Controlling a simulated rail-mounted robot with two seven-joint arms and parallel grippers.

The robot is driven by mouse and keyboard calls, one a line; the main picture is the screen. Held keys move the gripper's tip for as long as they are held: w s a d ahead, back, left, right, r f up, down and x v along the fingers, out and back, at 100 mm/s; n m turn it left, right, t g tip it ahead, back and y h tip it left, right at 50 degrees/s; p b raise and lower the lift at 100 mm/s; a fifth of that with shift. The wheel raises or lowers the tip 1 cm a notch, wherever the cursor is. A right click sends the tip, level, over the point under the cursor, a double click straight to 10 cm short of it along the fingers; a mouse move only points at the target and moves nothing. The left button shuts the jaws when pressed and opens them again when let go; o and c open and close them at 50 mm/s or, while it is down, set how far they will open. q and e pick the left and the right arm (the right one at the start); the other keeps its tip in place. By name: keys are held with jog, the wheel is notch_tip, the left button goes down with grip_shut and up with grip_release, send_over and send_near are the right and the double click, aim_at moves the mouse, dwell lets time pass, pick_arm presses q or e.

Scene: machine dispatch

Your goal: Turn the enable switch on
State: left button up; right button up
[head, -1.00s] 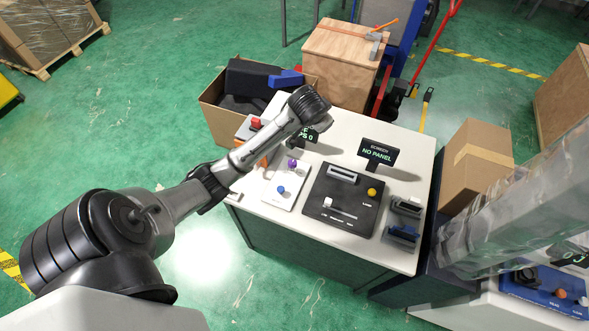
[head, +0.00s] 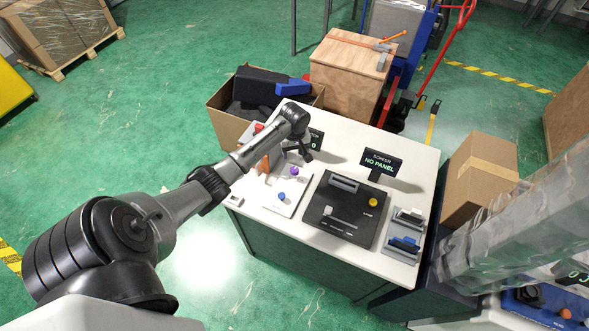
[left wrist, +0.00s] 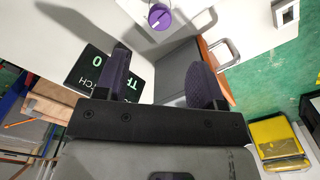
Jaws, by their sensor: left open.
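No label reading "enable" is legible, so I cannot tell which control is the enable switch. A white panel (head: 276,207) on the table carries a blue knob (head: 281,196) and a purple knob (head: 294,171). The purple knob also shows at the top of the left wrist view (left wrist: 160,17). My left gripper (head: 303,153) is above the back of this panel, close to the purple knob in the picture. In the left wrist view its fingers (left wrist: 163,82) are apart, with a grey surface beyond them and nothing held. My right gripper does not show.
A black panel (head: 318,213) with a slider and a yellow button (head: 373,202) lies right of the white one. A "NO PANEL" screen (head: 381,163) stands behind it. A second screen (head: 316,139) is close beside my left gripper. An open carton (head: 228,124) adjoins the table's back left.

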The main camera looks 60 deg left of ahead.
aim_at(294, 170)
pick_arm(q)
notch_tip(294, 170, down, 11)
jog(key=shift+f+b, duration=0.15)
jog(key=shift+b, duration=0.5)
jog(key=c, duration=0.9)
